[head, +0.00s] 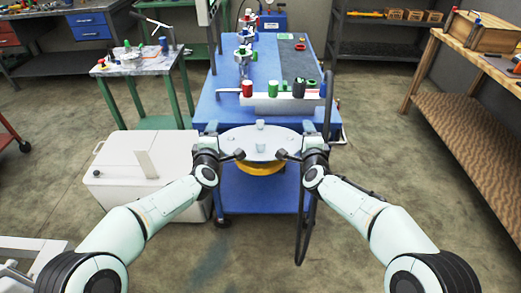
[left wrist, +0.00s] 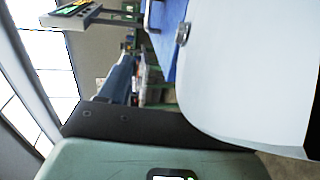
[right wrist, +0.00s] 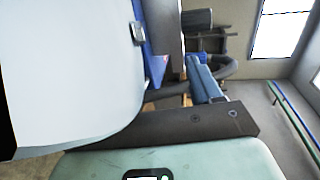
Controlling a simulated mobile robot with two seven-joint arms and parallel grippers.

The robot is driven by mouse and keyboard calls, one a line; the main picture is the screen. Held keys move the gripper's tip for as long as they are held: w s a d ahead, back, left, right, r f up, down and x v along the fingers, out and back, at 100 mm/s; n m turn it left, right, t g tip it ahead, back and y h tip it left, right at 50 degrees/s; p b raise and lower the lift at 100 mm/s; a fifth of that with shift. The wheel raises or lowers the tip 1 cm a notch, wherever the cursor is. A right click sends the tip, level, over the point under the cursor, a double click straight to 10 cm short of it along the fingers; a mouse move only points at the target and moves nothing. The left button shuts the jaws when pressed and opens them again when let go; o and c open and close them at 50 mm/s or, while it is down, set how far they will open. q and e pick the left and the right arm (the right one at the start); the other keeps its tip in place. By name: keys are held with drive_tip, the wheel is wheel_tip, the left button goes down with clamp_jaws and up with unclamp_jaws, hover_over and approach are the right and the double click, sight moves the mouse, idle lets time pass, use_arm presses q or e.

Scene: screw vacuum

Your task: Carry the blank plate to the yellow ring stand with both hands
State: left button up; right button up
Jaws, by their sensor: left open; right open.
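The blank plate (head: 262,136) is a pale round disc, lying level at the near edge of the blue cart. The yellow ring stand (head: 262,169) shows directly under its near side; the plate hides most of it, and I cannot tell whether they touch all round. My left gripper (head: 239,155) is open at the plate's left near rim. My right gripper (head: 281,155) is open at its right near rim. The plate also fills much of the left wrist view (left wrist: 250,75) and the right wrist view (right wrist: 65,85), each with a dark finger along its edge.
The blue cart (head: 222,112) carries a white block (head: 272,105) with red, green and black parts behind the plate. A black hose (head: 303,215) hangs beside my right gripper. A white box (head: 125,195) stands at left. Open floor lies at right.

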use_arm(q)
drive_tip(key=shift+o, duration=0.6)
drive_tip(key=shift+a+r, duration=0.25)
drive_tip(key=shift+a, duration=0.75)
drive_tip(key=o, duration=0.4)
drive_tip(key=shift+a, duration=0.2)
drive_tip(key=shift+c, duration=0.2)
drive_tip(key=shift+a, duration=0.15)
use_arm(e)
drive_tip(key=d, duration=0.2)
drive_tip(key=shift+d+r, duration=0.2)
drive_tip(key=shift+d, duration=0.1)
drive_tip(key=o, duration=0.5)
use_arm(q)
drive_tip(key=shift+s, duration=0.15)
